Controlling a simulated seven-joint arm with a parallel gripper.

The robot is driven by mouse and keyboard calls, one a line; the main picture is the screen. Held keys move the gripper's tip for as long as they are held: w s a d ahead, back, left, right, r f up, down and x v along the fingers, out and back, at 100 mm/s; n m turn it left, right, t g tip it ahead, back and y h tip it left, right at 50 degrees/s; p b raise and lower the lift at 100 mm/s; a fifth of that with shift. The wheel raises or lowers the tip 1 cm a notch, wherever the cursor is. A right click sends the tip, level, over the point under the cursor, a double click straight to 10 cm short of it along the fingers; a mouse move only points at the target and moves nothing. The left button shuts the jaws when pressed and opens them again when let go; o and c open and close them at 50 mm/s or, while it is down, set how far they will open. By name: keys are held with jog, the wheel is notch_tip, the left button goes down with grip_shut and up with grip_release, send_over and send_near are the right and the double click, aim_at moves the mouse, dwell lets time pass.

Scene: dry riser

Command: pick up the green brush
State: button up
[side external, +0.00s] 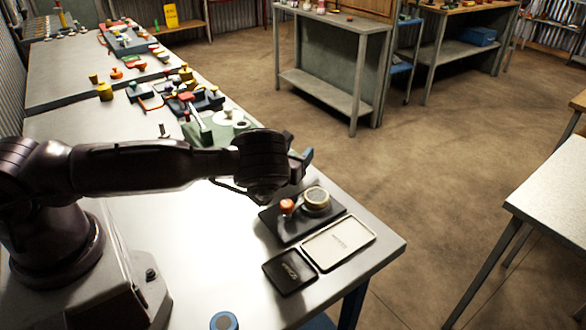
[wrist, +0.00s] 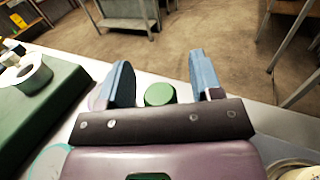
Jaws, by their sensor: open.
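In the wrist view a short round green piece (wrist: 160,94) shows between my gripper's fingers, beyond the dark crossbar. It looks like part of the green brush, but no bristles show and its lower part is hidden. My gripper (wrist: 160,63) is open, with one blue finger on each side of the green piece and a gap to each. In the side external view my gripper (side external: 304,160) is over the table near its far edge. I cannot make out the brush there; my arm hides the spot.
A dark tray (side external: 293,231) with an orange knob (side external: 287,206) and a round tin (side external: 316,198) lies near my gripper. A cream tray (side external: 339,241) and a black case (side external: 289,271) lie in front. A green board (wrist: 35,115) with a white roll (wrist: 27,75) is at left.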

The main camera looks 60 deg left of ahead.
jog(key=c, duration=1)
jog(key=shift+r, duration=0.1)
